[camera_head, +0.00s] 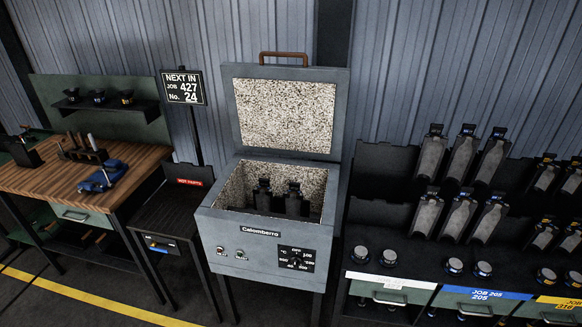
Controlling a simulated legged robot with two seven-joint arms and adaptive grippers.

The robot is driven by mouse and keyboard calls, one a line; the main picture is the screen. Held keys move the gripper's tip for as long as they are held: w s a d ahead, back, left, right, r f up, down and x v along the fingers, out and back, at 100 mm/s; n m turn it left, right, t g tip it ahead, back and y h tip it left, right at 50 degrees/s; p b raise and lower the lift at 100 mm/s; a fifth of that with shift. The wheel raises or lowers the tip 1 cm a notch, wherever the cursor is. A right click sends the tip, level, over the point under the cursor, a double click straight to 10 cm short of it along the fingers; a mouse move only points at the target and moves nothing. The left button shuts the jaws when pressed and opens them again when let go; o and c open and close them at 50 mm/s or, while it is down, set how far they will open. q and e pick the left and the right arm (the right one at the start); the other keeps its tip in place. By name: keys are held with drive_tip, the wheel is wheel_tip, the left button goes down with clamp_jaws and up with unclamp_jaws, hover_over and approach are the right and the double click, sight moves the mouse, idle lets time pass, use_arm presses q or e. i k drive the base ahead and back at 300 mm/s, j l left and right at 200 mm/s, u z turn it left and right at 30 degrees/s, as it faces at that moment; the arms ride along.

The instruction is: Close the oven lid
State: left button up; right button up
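The oven (262,245) is a grey box on legs in the middle of the head view, marked "Calomberro". Its lid (284,115) stands open and upright at the back, with its speckled inner lining facing me. A brown handle (284,56) sits at the lid's top edge. Dark mould parts (279,203) stand inside the speckled chamber, below the rim as far as I can tell. Neither of my grippers shows in this view.
A wooden workbench (130,168) with tools stands at left. A dark "hot parts" stand (166,215) is close beside the oven. A black rack (385,210) with several moulds is close on the right. A job sign (183,87) stands behind. A yellow line (90,303) marks the floor.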

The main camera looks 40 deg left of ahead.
sight(274, 109)
drive_tip(key=u, duration=1.4)
